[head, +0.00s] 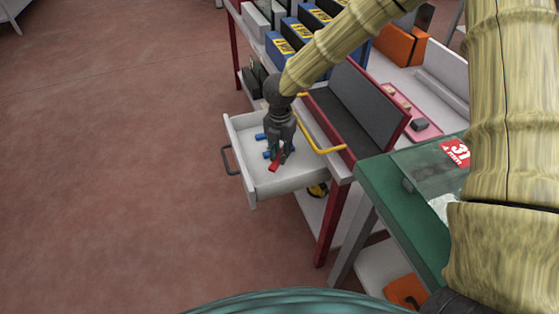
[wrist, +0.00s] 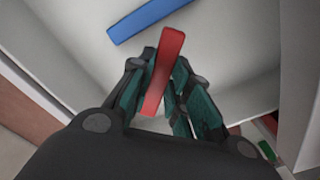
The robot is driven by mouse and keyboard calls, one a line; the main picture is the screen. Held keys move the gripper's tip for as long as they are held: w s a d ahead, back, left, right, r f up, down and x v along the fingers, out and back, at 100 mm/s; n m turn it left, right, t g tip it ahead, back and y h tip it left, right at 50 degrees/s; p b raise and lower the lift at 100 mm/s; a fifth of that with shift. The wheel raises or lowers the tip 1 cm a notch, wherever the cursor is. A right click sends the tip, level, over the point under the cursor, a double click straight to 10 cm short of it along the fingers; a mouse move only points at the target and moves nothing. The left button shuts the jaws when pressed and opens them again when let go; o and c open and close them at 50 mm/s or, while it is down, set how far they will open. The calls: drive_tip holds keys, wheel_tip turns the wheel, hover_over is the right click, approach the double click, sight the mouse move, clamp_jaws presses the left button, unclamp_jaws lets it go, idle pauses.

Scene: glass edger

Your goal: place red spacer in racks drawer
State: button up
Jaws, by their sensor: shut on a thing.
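The red spacer (head: 274,166) is a small flat bar between the fingertips of my gripper (head: 279,153). In the wrist view the red spacer (wrist: 165,70) juts out past the fingers of my gripper (wrist: 163,88), which are shut on it. The white drawer (head: 290,187) is pulled out from the rack, with a dark handle on its front. My gripper points down over the inside of the drawer. Whether the spacer touches the drawer floor, I cannot tell. A blue spacer (wrist: 150,18) lies on the drawer floor ahead of the red one.
Several blue pieces lie in the drawer, partly hidden by my gripper. A yellow rail (head: 322,145) and a red-framed dark panel (head: 366,105) stand right of the drawer. A green table (head: 388,215) is at the right. The floor at the left is clear.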

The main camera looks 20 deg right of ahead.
drive_tip(key=shift+f, duration=1.85)
drive_tip(key=shift+f, duration=0.15)
drive_tip(key=o, duration=0.9)
drive_tip(key=shift+c, duration=0.2)
wheel_tip(320, 180, up, 12)
drive_tip(key=shift+r+p, duration=0.15)
drive_tip(key=shift+p, duration=0.5)
